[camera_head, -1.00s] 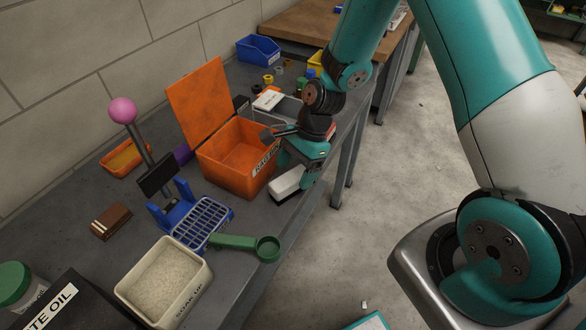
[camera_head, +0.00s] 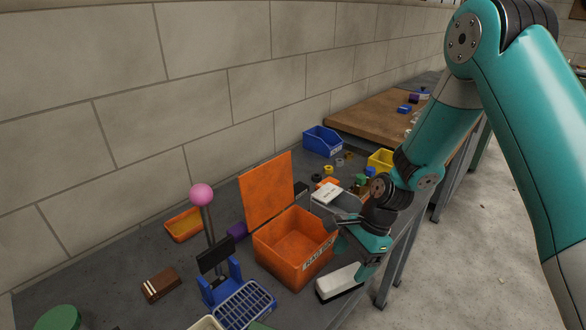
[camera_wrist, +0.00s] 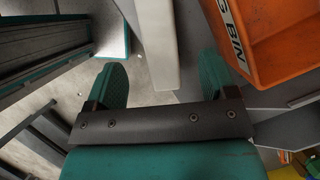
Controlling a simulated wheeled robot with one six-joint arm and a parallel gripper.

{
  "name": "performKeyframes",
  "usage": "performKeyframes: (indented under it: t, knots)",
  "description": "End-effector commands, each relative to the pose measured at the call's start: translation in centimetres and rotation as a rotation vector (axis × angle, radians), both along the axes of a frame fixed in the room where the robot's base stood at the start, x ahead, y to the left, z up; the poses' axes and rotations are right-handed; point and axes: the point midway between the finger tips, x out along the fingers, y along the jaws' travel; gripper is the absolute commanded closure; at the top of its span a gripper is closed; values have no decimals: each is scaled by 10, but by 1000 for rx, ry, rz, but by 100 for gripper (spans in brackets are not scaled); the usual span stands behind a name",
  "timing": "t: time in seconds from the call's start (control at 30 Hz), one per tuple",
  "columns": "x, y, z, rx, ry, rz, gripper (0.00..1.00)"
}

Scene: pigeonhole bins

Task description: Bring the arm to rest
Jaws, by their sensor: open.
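My gripper (camera_head: 357,258) hangs over the front edge of the grey bench, at the front right corner of the orange rag bin (camera_head: 281,258). In the wrist view my gripper (camera_wrist: 162,84) has its two teal fingers wide apart with nothing held between them. A white block-like thing with a dark base (camera_head: 340,281) lies on the bench just below the gripper. In the wrist view its white side (camera_wrist: 157,40) runs up between the fingers without being gripped. My arm reaches in from the right.
The rag bin's orange lid (camera_head: 267,190) stands open. A blue stand with a pink ball (camera_head: 202,194), a brown block (camera_head: 159,285) and an orange tray (camera_head: 184,225) are to the left. A blue bin (camera_head: 322,141) and yellow bin (camera_head: 381,160) stand behind. Open floor lies right.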

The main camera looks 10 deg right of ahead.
Motion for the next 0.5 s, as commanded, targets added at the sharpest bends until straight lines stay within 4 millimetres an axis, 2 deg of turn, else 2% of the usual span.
performKeyframes:
  t: [0.07,0.13,0.27,0.4,0.5]
  knots:
    - [0,4,11,3,-23,43,22]
    - [-3,11,32,9,-69,132,22]
    - [-19,31,91,26,-209,425,22]
    - [-58,54,157,47,-384,819,22]
    - [-93,65,194,56,-506,1098,22]
